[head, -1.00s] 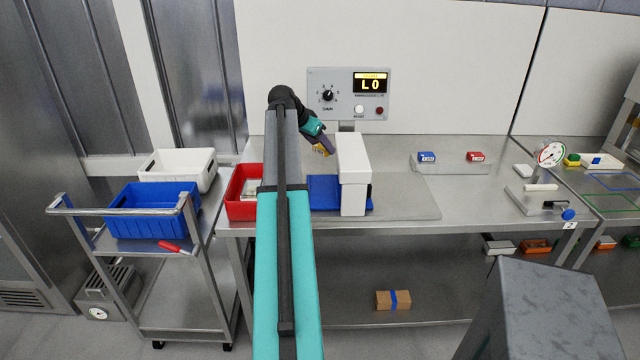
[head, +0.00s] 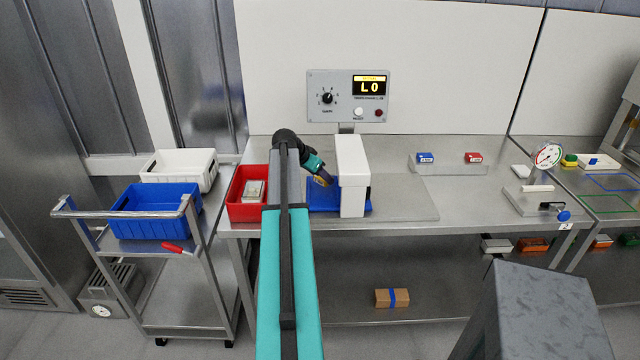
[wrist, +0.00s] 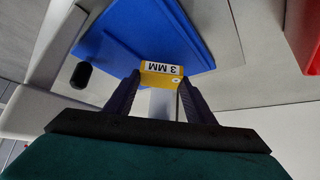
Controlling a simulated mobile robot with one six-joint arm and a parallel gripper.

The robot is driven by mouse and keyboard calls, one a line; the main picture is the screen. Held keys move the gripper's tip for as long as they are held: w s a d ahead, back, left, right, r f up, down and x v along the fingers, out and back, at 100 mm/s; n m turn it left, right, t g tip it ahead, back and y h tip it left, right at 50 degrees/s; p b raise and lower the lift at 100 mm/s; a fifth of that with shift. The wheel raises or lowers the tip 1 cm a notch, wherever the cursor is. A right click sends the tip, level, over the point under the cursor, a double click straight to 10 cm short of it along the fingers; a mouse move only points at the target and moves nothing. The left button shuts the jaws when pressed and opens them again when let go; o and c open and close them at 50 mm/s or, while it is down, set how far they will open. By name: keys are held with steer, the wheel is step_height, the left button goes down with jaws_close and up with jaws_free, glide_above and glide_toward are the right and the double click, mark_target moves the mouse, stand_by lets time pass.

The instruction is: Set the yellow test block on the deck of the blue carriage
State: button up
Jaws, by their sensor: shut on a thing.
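The yellow test block (wrist: 162,79), labelled "3 MM", is between the fingertips of my gripper (wrist: 160,90), which is shut on it. In the head view my gripper (head: 323,180) is tilted down just left of the white housing, over the blue carriage (head: 322,206). The flat blue deck of the carriage (wrist: 150,35) fills the upper middle of the wrist view, behind the block. I cannot tell whether the block touches the deck. My arm hides part of the carriage in the head view.
The white housing (head: 352,175) stands over the carriage. A red bin (head: 236,209) is at the left. The bench to the right (head: 400,205) has bare room.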

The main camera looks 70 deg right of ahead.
mark_target(319, 182)
steer(key=shift+f, duration=0.1)
steer(key=shift+f+p, duration=0.6)
steer(key=shift+f, duration=1.25)
steer(key=shift+f, duration=0.15)
steer(key=o, duration=1.2)
steer(key=shift+c, duration=0.2)
steer(key=shift+r, duration=0.2)
steer(key=b+v, duration=0.3)
steer(key=v, duration=0.9)
